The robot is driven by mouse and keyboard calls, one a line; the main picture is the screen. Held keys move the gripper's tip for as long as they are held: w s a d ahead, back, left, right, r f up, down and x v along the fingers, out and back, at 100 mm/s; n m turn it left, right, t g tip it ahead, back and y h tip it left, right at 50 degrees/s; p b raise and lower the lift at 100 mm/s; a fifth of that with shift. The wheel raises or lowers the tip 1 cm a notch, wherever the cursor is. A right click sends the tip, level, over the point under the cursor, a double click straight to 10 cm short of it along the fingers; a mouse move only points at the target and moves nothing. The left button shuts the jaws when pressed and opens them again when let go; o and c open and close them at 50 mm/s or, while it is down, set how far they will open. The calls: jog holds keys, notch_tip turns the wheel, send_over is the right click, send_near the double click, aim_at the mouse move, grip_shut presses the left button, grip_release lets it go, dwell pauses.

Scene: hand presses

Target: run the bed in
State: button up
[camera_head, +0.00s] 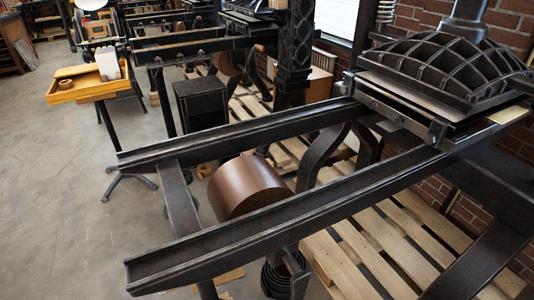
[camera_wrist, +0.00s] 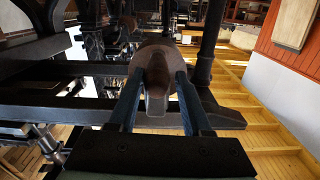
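The press bed (camera_head: 395,118) is a dark flat slab on the rails, at the right end of the head view. Most of it lies beneath the heavy ribbed platen (camera_head: 450,62), and its near left edge sticks out a little. The two dark rails (camera_head: 270,235) are bare to the left of it. A brown drum (camera_head: 247,187) hangs between the rails. My gripper (camera_wrist: 160,74) shows only in the wrist view. Its two bluish fingers stand apart on either side of a rounded brown handle (camera_wrist: 155,85), which fills the gap at the fingertips.
Wooden pallets (camera_head: 375,240) lie under the press, and a brick wall stands behind it. A yellow wooden tray (camera_head: 84,86) stands on a leg at the upper left. Other presses stand further back. The grey floor (camera_head: 60,200) at the left is clear.

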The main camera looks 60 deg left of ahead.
jog(key=o, duration=0.5)
jog(key=shift+s+f, duration=0.1)
jog(key=shift+s, duration=0.2)
jog(key=shift+c, duration=0.2)
jog(key=o, duration=0.4)
jog(key=shift+w, duration=0.15)
jog(key=shift+d+b, duration=0.55)
jog(key=shift+d, duration=3.95)
